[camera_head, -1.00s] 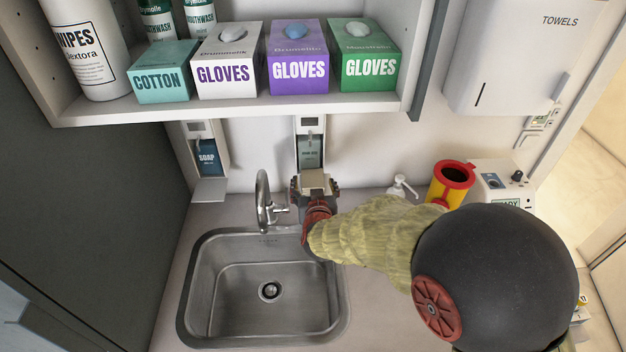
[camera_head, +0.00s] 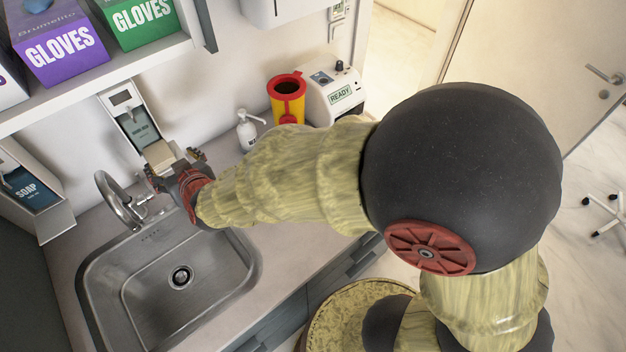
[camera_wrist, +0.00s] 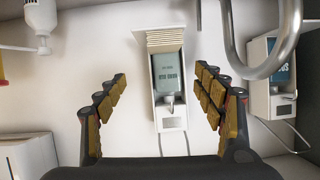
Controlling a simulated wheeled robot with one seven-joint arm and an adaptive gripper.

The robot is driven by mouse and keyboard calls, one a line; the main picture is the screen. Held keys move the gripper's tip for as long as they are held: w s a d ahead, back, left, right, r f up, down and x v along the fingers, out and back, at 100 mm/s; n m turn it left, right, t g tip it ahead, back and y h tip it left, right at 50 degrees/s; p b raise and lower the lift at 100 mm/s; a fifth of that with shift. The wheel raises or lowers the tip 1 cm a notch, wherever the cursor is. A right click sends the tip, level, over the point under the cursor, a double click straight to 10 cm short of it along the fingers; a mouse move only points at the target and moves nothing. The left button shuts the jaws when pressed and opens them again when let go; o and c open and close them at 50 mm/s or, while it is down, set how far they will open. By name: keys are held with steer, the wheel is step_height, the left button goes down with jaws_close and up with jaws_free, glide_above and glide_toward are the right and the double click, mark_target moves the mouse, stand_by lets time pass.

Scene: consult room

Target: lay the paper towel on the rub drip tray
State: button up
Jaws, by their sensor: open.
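The hand rub dispenser (camera_head: 130,110) hangs on the wall behind the sink; the wrist view shows it upside down (camera_wrist: 168,75). A beige, layered flat piece that looks like the folded paper towel (camera_head: 158,155) lies at the dispenser's foot, where the rub drip tray is. In the wrist view the towel (camera_wrist: 166,39) shows as stacked thin edges. The tray is mostly hidden under it. My gripper (camera_head: 176,166) is just in front of the towel. In the wrist view its fingers (camera_wrist: 161,78) are spread wide, with nothing between them but the view of the dispenser.
The tap (camera_head: 120,200) and steel sink (camera_head: 165,285) are left of and below my gripper. The soap dispenser (camera_head: 30,185) is at left. A pump bottle (camera_head: 247,130), yellow-red bin (camera_head: 287,98) and white READY device (camera_head: 335,95) stand right. A shelf with glove boxes (camera_head: 65,48) overhangs.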

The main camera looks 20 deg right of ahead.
steer(key=s+d+r+m+g+h, duration=0.15)
steer(key=s+d+r, duration=0.25)
steer(key=s+d, duration=0.5)
steer(key=s+d+r+g, duration=0.3)
steer(key=s+d+r, duration=0.25)
steer(key=d, duration=0.55)
steer(key=s+d+f+m+g+h, duration=0.1)
steer(key=s+d+g+h, duration=0.1)
steer(key=s+d, duration=0.6)
steer(key=s, duration=0.4)
steer(key=shift+s+f, duration=0.15)
steer(key=shift+s, duration=0.05)
steer(key=shift+g, duration=0.25)
